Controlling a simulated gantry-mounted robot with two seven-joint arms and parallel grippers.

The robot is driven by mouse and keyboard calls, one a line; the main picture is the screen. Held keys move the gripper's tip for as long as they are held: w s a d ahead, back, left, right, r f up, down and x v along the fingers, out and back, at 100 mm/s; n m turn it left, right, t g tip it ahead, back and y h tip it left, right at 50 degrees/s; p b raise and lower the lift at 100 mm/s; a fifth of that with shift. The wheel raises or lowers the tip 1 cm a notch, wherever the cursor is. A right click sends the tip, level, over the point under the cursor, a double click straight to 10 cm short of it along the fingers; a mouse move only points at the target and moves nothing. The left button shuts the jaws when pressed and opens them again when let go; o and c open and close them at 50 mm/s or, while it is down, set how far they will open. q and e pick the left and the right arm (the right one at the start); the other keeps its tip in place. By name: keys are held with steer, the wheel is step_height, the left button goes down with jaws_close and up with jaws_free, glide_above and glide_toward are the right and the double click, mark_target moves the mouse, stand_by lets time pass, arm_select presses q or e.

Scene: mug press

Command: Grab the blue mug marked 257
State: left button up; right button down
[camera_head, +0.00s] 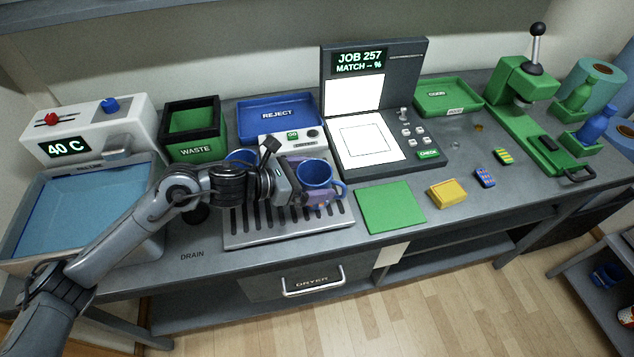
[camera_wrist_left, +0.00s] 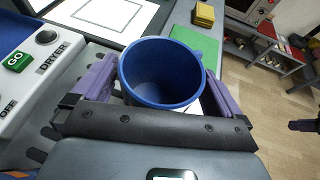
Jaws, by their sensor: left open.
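A blue mug (camera_head: 315,172) stands on the slotted dryer rack (camera_head: 290,232) in the head view, its handle towards the right. My left gripper (camera_head: 318,190) is at this mug, open. In the left wrist view the mug (camera_wrist_left: 160,75) sits between the purple fingers, one on each side, and its empty inside shows. No number is readable on the mug. Another blue mug (camera_head: 238,157) is partly hidden behind my left arm. In the left wrist view, a dark and purple tip at the right edge looks like part of my right gripper (camera_wrist_left: 305,125); its jaws cannot be made out.
The dryer panel (camera_wrist_left: 30,60) with its GO button is close left of the gripper. A scanner reading JOB 257 (camera_head: 375,100), a blue REJECT tray (camera_head: 275,118) and a green WASTE bin (camera_head: 195,150) stand behind. A green mat (camera_head: 390,207) and yellow block (camera_head: 448,194) lie to the right.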

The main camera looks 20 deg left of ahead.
arm_select(q)
steer(key=shift+w+d+f, duration=0.25)
steer(key=shift+w+d, duration=0.15)
steer(key=shift+c, duration=0.2)
steer(key=c, duration=1)
steer(key=shift+c, duration=0.2)
steer(key=shift+r, duration=0.15)
